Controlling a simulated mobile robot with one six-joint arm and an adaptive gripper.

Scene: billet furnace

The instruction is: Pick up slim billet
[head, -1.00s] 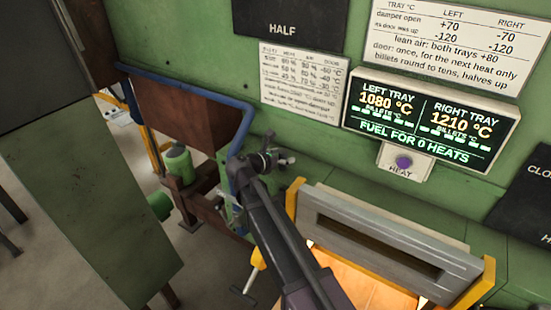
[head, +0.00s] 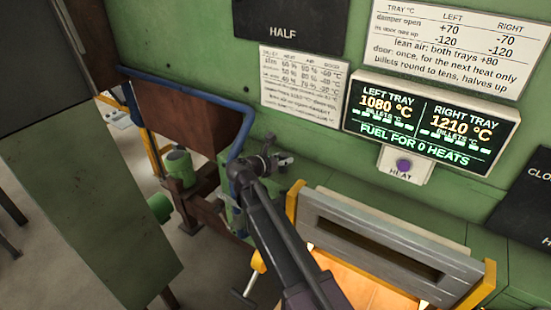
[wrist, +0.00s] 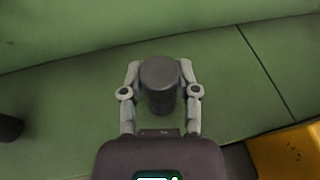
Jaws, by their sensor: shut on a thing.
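A dark grey, round-topped billet (wrist: 160,85) stands between the fingers of my gripper (wrist: 160,92) in the wrist view. The fingers are shut on it from the left and right. Below the billet and behind it is a green surface; I cannot tell whether its lower end touches that surface. In the head view my gripper (head: 280,160) is small, at the end of my dark arm, beside the green wall. The billet cannot be made out clearly there.
A display (head: 430,120) reads left tray 1080 °C, right tray 1210 °C, with a purple HEAT button (head: 403,165) below. A blue pipe (head: 190,90) runs left of my gripper. Another dark object (wrist: 8,127) shows at the wrist view's left edge.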

